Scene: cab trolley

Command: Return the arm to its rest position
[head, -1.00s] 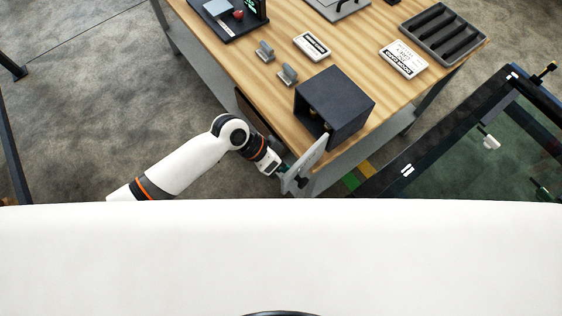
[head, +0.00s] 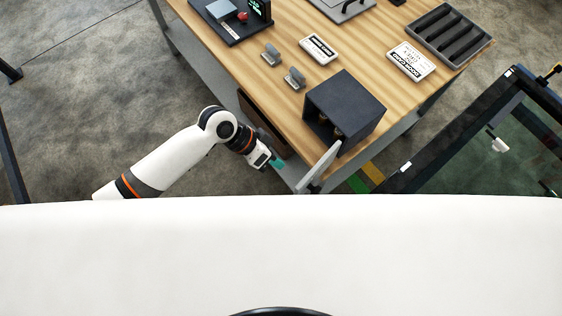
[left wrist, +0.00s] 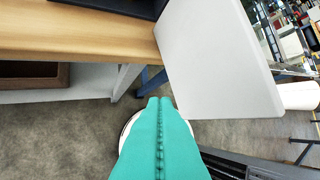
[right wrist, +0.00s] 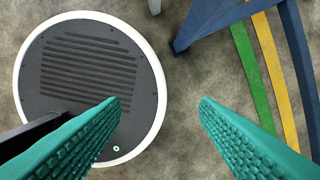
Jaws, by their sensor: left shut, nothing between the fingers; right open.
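My left gripper (head: 281,165) is beside the front edge of the workbench in the head view, apart from the open grey door (head: 318,168) of the dark box (head: 358,104). In the left wrist view its teal fingers (left wrist: 160,104) are pressed together with nothing between them, and the door panel (left wrist: 215,60) stands just beyond them to the right. My right gripper (right wrist: 160,103) shows only in the right wrist view. Its fingers are wide apart and empty, above the floor. The inside of the box is mostly hidden.
The wooden workbench (head: 285,110) carries grey clips (head: 294,78), label cards (head: 411,62) and a slotted tray (head: 437,38). A dark-framed glass structure (head: 470,140) stands at the right. Concrete floor (head: 90,100) is clear at the left.

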